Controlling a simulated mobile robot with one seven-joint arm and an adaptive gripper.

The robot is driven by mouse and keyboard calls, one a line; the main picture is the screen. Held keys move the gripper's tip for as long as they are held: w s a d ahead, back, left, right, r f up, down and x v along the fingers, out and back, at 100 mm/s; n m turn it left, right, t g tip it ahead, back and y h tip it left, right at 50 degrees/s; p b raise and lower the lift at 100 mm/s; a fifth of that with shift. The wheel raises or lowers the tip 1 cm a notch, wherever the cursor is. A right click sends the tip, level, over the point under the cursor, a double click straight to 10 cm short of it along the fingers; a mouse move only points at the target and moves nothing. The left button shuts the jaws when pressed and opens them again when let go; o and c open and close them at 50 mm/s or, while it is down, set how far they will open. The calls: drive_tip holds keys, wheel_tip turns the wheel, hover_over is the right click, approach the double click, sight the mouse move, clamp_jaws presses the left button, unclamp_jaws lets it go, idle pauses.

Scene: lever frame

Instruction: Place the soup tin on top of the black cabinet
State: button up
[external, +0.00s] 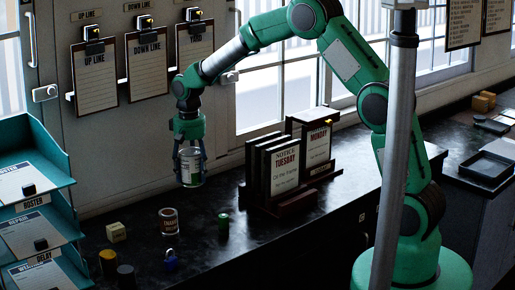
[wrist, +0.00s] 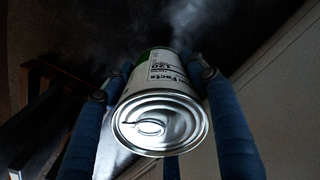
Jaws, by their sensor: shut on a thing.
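The soup tin (external: 191,168) is a pale can with a printed label and hangs upright in my gripper (external: 190,150), above the black countertop. In the wrist view the tin (wrist: 160,118) shows its metal lid with a pull ring, and a green and white label behind it. The blue fingers of my gripper (wrist: 160,95) close on the tin from both sides. The black cabinet (external: 352,222) has its dark top running along the wall under the windows, with drawers on its front. The tin is clear of that top.
A second labelled tin (external: 169,220), a green cylinder (external: 223,223), a blue padlock-like object (external: 170,260) and a cream block (external: 116,232) stand on the counter. A wooden notice rack (external: 287,170) stands right of the held tin. Teal trays (external: 35,195) stand at the left.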

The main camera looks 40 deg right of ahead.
drive_tip(key=shift+r, duration=0.2)
wheel_tip(320, 180, up, 18)
drive_tip(key=s+d+m, duration=0.1)
drive_tip(key=s+d, duration=0.2)
drive_tip(key=d, duration=1.2)
drive_tip(key=s+d+m+b, duration=0.1)
drive_tip(key=s+d, duration=0.2)
drive_tip(key=d, duration=1.2)
drive_tip(key=s+d+m+b, duration=0.1)
drive_tip(key=s+d+m, duration=0.1)
drive_tip(key=d, duration=1.3)
drive_tip(key=shift+s+f, duration=0.1)
drive_tip(key=shift+s, duration=0.3)
drive_tip(key=s+d+m+b, duration=0.1)
drive_tip(key=s+d+m, duration=0.1)
drive_tip(key=s+d, duration=1.55)
drive_tip(key=f, duration=0.7)
drive_tip(key=w+d+f, duration=0.1)
drive_tip(key=f, duration=1.5)
drive_tip(key=shift+w+d, duration=0.25)
drive_tip(key=shift+w, duration=0.1)
drive_tip(key=shift+w+d+r, duration=0.1)
